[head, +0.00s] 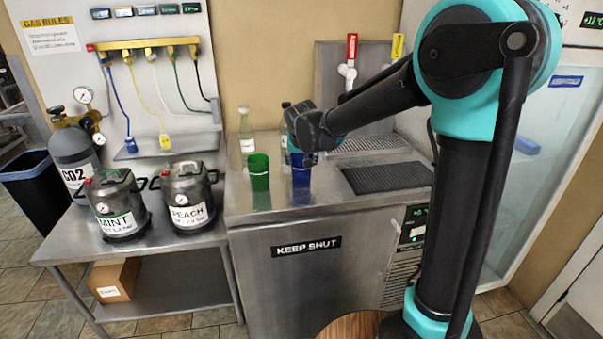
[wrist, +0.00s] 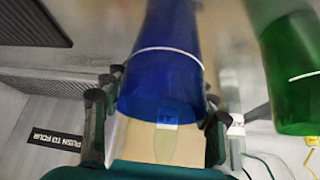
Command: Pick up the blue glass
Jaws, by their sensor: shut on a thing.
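The blue glass (head: 301,178) stands on the steel counter in the head view, its upper part covered by my gripper (head: 302,143). In the wrist view the blue glass (wrist: 165,75) fills the middle, with a thin pale line around it. My gripper (wrist: 158,118) is shut on it, with a dark finger pad against each side. The head view does not clearly show whether its base touches the counter.
A green glass (head: 259,172) stands just left of the blue one, also at the wrist view's right (wrist: 292,75). A clear bottle (head: 246,130) is behind it. A dark drip mat (head: 388,177) lies to the right. Two kegs, mint (head: 116,205) and peach (head: 189,198), stand on the left table.

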